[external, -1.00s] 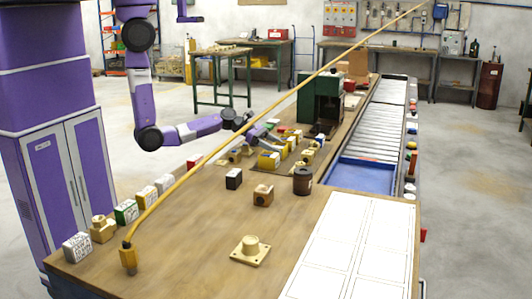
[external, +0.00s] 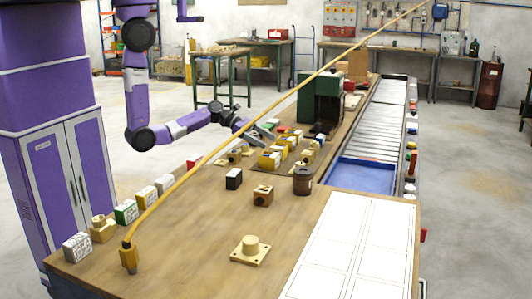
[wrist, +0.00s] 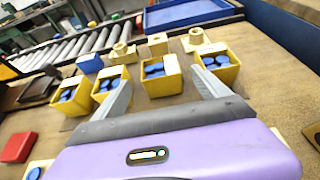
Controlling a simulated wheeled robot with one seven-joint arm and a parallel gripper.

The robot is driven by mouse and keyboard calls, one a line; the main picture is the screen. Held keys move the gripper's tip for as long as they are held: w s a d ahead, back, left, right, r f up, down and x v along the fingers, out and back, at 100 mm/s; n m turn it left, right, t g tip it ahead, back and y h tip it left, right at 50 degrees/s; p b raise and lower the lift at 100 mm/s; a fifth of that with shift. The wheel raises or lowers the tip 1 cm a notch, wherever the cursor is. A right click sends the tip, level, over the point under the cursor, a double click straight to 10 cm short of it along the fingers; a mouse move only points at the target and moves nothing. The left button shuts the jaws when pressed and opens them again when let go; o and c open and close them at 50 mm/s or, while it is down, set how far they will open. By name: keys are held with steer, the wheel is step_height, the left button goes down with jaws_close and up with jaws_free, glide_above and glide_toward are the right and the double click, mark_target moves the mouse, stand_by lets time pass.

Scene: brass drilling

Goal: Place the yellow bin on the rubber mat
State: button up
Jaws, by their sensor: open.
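Several yellow bins holding blue round pieces stand in a row in the wrist view. One yellow bin (wrist: 163,86) sits ahead, between the lines of my two fingers; others are at the right (wrist: 217,74) and left (wrist: 110,92). Yellow bins (external: 268,161) also show in the external view, small and crowded. My gripper (wrist: 163,90) is open, its fingers spread and nothing clearly held. In the external view my gripper (external: 264,136) is above and behind the bins. A darker mat-like patch (external: 288,170) shows around the bins; I cannot tell surely if it is the rubber mat.
A blue tray (wrist: 190,14) and a roller conveyor (external: 372,133) lie beyond the bins. Yellow bored blocks (wrist: 158,44) stand behind the bins. A red box (wrist: 17,147) is at the left. A dark cylinder (external: 303,181) and a green machine (external: 320,100) stand nearby. The front tabletop has free room.

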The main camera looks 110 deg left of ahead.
steer(key=shift+v, duration=2.75)
